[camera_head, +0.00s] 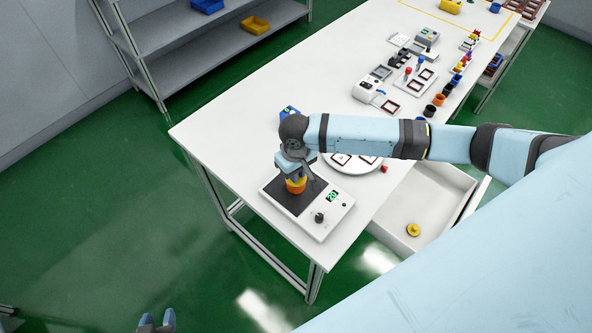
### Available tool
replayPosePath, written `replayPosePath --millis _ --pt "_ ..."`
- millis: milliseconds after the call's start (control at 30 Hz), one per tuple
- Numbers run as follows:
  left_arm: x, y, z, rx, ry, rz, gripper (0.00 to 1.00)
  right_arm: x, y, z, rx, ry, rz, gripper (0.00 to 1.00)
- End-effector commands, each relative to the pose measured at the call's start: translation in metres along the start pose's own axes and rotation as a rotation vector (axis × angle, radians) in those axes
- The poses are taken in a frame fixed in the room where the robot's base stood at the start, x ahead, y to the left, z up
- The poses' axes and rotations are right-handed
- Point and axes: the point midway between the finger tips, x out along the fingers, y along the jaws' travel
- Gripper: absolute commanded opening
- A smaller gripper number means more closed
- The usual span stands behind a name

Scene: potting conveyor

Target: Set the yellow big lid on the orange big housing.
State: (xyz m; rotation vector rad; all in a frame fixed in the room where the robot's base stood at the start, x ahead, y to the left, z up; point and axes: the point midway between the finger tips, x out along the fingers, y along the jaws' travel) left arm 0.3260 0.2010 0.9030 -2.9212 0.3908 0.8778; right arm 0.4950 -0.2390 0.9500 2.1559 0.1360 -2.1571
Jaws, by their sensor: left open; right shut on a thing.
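The orange big housing (295,189) stands upright on the dark plate of a white device near the table's front left corner. A yellow piece, seemingly the yellow big lid (296,180), shows at its top, right under my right gripper (294,175). My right gripper points down and is shut on this yellow piece; its fingers are partly hidden by the wrist. The lid appears to touch the housing, but I cannot tell whether it is seated. My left gripper (156,322) is open and empty, low at the bottom edge, away from the table.
The white device (318,231) has a green display and a knob. An open drawer (393,238) holds another yellow round piece (414,230). A round white tray (356,168) is partly behind my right arm. Several small parts and devices line the table farther back.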

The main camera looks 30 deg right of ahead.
Motion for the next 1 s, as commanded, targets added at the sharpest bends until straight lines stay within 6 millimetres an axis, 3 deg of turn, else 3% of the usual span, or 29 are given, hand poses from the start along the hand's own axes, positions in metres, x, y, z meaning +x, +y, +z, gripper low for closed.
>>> replayPosePath --millis 1000 --pt "-0.0060 0.0002 -0.0098 0.000 0.001 0.000 0.43 0.0020 0.0002 0.0002 0.000 0.000 0.000 0.00"
